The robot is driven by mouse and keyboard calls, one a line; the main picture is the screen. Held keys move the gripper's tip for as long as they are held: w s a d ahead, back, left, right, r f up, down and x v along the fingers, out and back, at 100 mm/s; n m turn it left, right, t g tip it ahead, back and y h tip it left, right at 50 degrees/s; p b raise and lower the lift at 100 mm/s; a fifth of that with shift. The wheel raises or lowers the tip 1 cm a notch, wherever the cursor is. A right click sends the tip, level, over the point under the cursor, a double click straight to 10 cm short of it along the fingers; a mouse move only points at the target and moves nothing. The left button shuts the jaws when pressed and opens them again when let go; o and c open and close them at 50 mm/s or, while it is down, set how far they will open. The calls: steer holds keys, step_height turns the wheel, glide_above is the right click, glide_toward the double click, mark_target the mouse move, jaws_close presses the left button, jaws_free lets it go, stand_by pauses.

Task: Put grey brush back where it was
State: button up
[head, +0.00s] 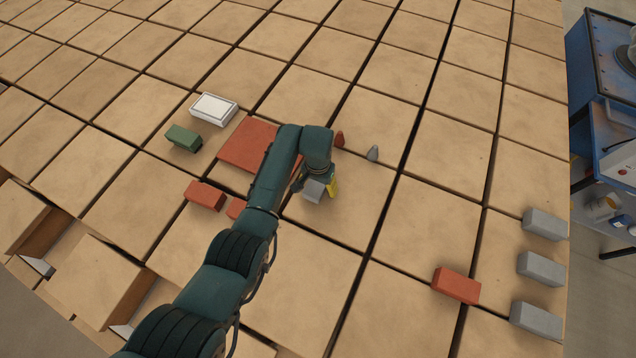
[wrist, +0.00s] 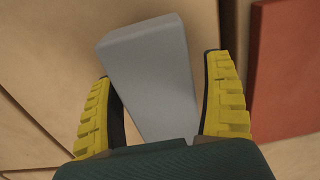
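A small grey tapered object (head: 372,153), which may be the grey brush, stands on the tiled surface just right of my gripper. A similar red one (head: 339,140) stands to its left, close behind my gripper. My gripper (head: 322,188) points down in the middle of the scene, its yellow fingers spread around a grey brick (head: 314,190). In the wrist view, the grey brick (wrist: 152,75) lies tilted between the two fingers (wrist: 160,85), with narrow gaps showing beside it. Whether the fingers press on it is unclear. My arm hides part of the surface below.
A red flat plate (head: 245,143) lies left of my gripper, with a green brick (head: 183,138), a white-topped block (head: 213,110) and red bricks (head: 205,195) around it. Another red brick (head: 456,285) and grey bricks (head: 540,264) sit at right. The far tiles are clear.

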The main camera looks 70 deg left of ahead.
step_height(320, 180, up, 12)
steer(key=shift+r+p, duration=0.2)
steer(key=shift+p, duration=0.75)
